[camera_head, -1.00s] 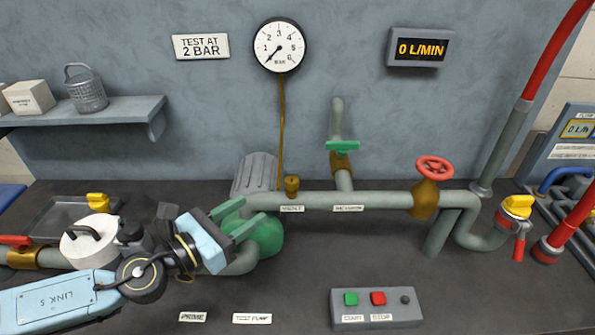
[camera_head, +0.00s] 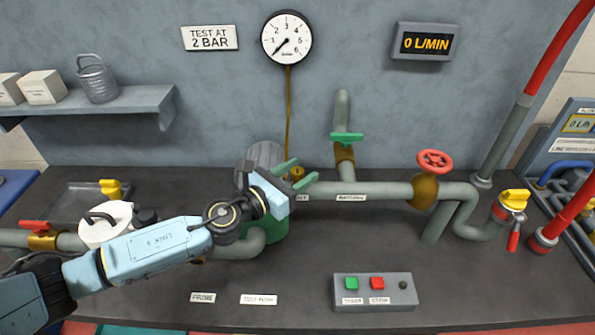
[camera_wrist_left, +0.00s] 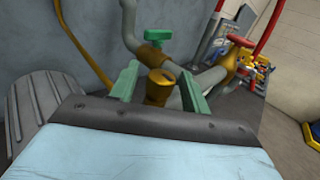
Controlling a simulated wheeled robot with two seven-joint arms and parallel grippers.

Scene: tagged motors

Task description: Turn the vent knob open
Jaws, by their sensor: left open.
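The brass vent knob (camera_head: 297,173) sits on top of the grey horizontal pipe, partly hidden by my left gripper in the head view. In the left wrist view the knob (camera_wrist_left: 160,84) shows between the two green fingers. My left gripper (camera_head: 304,169) is open, with one finger on each side of the knob. In the wrist view a gap shows beside the knob; I cannot tell whether either finger touches it. The VENT label is mostly covered. My right gripper is not in view.
A green-handled valve (camera_head: 347,139) rises behind the pipe (camera_head: 375,190), and a red handwheel (camera_head: 435,161) stands to the right. The pressure gauge (camera_head: 286,38) needle points lower left. A button box (camera_head: 374,292) sits in front. The bench between is clear.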

